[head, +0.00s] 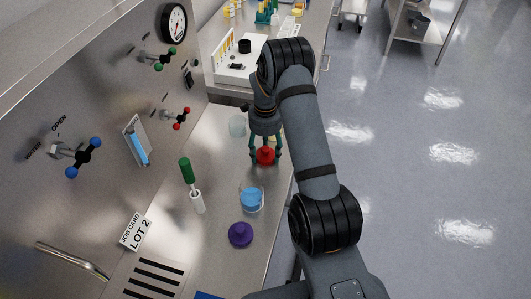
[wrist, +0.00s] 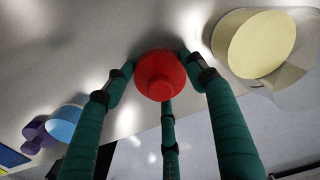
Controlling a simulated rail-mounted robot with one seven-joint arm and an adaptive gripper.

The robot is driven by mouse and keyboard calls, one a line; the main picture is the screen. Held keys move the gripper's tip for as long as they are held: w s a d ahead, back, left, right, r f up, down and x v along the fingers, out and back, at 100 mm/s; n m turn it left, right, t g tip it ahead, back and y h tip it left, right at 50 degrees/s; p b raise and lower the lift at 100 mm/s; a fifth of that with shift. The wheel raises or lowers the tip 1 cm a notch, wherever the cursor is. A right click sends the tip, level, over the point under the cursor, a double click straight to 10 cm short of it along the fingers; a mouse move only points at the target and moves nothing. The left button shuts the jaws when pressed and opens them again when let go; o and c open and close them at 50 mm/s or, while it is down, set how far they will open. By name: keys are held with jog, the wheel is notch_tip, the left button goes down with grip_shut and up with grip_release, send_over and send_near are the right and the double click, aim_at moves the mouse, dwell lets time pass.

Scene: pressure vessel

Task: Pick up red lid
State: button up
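The red lid (head: 264,156) is a round piece with a raised knob, over the steel bench at the far end of the row. It also shows in the wrist view (wrist: 160,76), at upper centre. My gripper (head: 266,153) points down over it with green fingers. In the wrist view, my gripper's (wrist: 160,72) fingertips flank the lid left and right, and a third finger is below it. The tips are at or very near the rim; I cannot tell whether they press on it, or whether the lid rests on the bench.
A clear beaker of blue liquid (head: 251,198) and a purple lid (head: 240,234) stand nearer on the bench. A container with pale yellow contents (wrist: 262,44) is close right of my gripper. The valve panel (head: 100,110) bounds the left.

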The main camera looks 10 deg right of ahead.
jog(key=c, duration=0.4)
jog(key=shift+o, duration=0.2)
